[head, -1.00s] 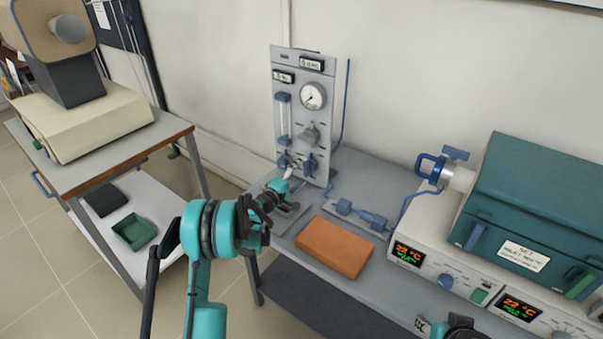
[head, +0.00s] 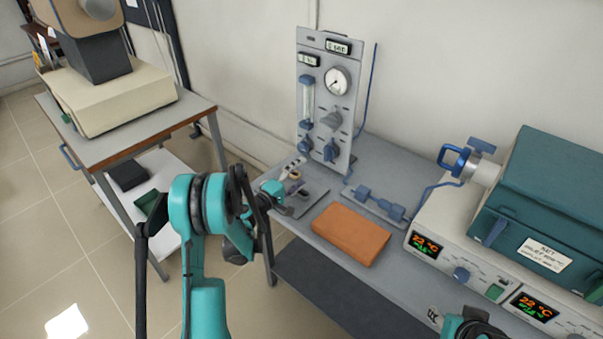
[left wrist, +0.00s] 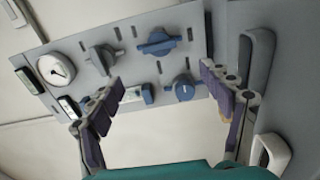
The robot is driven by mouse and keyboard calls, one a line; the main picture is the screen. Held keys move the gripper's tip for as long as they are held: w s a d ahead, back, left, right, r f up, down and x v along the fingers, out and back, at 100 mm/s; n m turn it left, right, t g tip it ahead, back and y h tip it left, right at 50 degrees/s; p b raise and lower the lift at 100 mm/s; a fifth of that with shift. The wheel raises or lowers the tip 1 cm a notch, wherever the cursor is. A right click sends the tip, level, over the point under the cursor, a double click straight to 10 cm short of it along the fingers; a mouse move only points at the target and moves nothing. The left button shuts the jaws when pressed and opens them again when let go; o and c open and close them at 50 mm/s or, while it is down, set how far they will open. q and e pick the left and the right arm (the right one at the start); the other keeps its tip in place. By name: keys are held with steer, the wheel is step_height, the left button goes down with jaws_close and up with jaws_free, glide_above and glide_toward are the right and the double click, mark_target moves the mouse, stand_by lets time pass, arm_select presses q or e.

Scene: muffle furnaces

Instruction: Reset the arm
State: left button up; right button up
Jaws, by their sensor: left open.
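My left arm rises from the bottom of the head view. Its left gripper (head: 294,176) is partly hidden behind the teal and black wrist, near the foot of the gas panel (head: 327,100). In the left wrist view the left gripper (left wrist: 165,97) is open. Its purple-padded fingers are wide apart with nothing between them. The panel's blue knobs (left wrist: 183,88) and round gauge (left wrist: 56,70) show beyond the fingertips.
An orange-brown block (head: 351,233) lies on the grey bench (head: 388,164). Blue fittings (head: 380,203) sit behind it. A teal furnace (head: 545,190) on a cream base stands at right. A cart (head: 150,130) with a cream device stands at left. Open floor lies between cart and bench.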

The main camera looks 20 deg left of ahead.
stand_by(0.4)
arm_select(q)
steer(key=s+d+r+m+g, duration=0.3)
steer(key=s+d+r+m, duration=0.1)
steer(key=s+d, duration=0.3)
steer(key=s+d+r+m+g, duration=0.4)
steer(key=s+d, duration=0.2)
steer(key=s, duration=0.1)
steer(key=s+a+f+m+g+y, duration=0.1)
steer(key=s+m+y, duration=0.2)
steer(key=s, duration=0.8)
steer(key=s+a+f+m+g+y, duration=0.1)
steer(key=s+m+g+y, duration=0.1)
steer(key=s, duration=0.9)
steer(key=shift+f+m+y, duration=0.25)
steer(key=shift+m+y, duration=0.15)
steer(key=shift+y, duration=0.2)
